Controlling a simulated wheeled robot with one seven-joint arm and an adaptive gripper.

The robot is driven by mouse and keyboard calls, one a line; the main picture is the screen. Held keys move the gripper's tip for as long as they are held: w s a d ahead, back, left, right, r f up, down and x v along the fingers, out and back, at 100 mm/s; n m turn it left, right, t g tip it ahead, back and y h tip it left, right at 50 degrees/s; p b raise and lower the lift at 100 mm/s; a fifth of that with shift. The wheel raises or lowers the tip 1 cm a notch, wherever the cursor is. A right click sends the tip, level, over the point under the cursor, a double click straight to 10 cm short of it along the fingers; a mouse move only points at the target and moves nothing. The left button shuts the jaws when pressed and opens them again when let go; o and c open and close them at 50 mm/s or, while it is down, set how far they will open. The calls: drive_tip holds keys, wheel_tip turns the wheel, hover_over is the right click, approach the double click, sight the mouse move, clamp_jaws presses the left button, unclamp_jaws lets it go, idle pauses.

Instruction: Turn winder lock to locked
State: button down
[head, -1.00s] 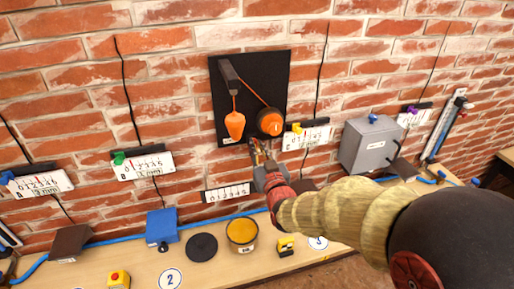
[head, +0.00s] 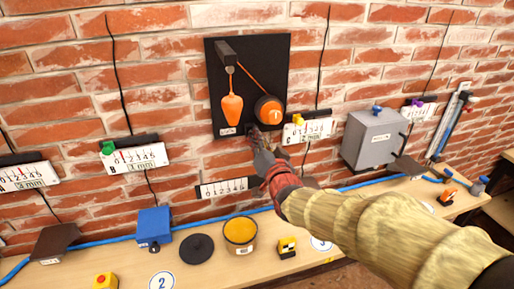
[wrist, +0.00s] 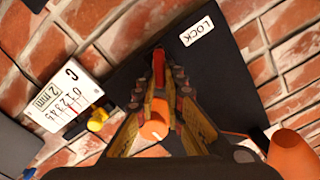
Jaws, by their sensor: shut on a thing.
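A black wall panel (head: 218,60) carries an orange winder drum (head: 268,110) and an orange plumb-shaped weight (head: 232,106) on a cord. A white LOCK label (wrist: 197,31) is on the panel's lower part. In the wrist view, my gripper (wrist: 159,62) has its fingertips shut on a narrow red lever (wrist: 158,70) beside that label, which looks like the winder lock. The orange drum (wrist: 154,130) shows between the fingers. In the head view, my gripper (head: 254,134) is at the panel's lower edge and hides the lever.
A ruled scale card with a yellow slider (head: 299,120) is just right of the panel. A grey box (head: 373,140) is further right. Another scale (head: 228,188) is below. On the bench stand a yellow-filled pot (head: 240,232), a black disc (head: 197,248) and a blue box (head: 154,226).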

drive_tip(key=shift+d+f+m+b, duration=0.1)
drive_tip(key=shift+f+m+b, duration=0.1)
drive_tip(key=shift+m+b, duration=1.5)
drive_tip(key=shift+d+f+m+b, duration=0.1)
drive_tip(key=shift+f+m+b, duration=0.1)
drive_tip(key=shift+m+b, duration=1.4)
drive_tip(key=shift+d+f+m+b, duration=0.1)
drive_tip(key=shift+f+m+b, duration=0.1)
drive_tip(key=shift+m+b, duration=1.5)
drive_tip(key=shift+m+p, duration=0.5)
drive_tip(key=shift+m, duration=0.2)
drive_tip(key=c, duration=1.9)
unclamp_jaws()
drive_tip(key=v, duration=1.1)
drive_tip(key=shift+s+d+r, duration=0.1)
drive_tip(key=shift+s, duration=0.3)
